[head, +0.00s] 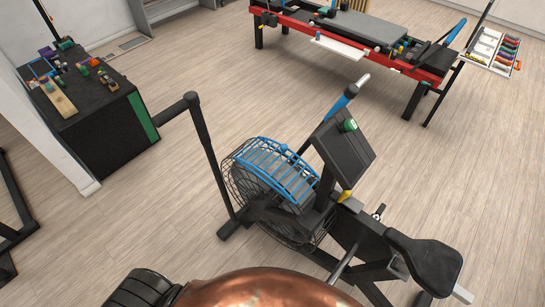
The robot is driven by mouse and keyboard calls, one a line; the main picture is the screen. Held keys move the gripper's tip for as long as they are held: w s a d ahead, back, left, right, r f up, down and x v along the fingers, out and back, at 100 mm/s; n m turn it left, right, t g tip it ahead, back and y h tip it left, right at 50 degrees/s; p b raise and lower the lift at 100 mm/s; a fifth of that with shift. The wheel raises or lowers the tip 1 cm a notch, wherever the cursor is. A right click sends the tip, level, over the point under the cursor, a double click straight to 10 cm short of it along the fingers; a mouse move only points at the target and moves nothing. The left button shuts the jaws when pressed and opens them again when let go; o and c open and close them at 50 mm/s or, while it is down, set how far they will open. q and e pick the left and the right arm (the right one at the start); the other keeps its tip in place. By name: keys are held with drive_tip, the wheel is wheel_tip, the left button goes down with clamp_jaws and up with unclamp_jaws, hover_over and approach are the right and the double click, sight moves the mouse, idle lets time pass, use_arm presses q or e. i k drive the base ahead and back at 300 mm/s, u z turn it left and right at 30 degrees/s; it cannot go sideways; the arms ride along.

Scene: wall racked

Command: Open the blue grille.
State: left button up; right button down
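The blue grille (283,160) is a curved frame with several bars on top of the round black wire fan cage (240,186) of an exercise bike. It lies over the upper side of the cage and appears to follow its curve. I cannot tell whether a gap is open along its edge. A small blue knob (283,149) shows at its far edge. Neither of my grippers is in view. Copper-coloured and black parts at the bottom edge appear to be my own body.
The bike's black handle lever (204,140), console (343,146) and seat (430,262) surround the cage. A black box (105,135) with small objects stands at left. A red-framed table (350,40) is at the back. Wooden floor is clear between them.

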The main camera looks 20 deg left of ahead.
sight(284, 148)
drive_tip(key=z, duration=2.15)
drive_tip(key=k, duration=0.8)
drive_tip(key=u, duration=2.25)
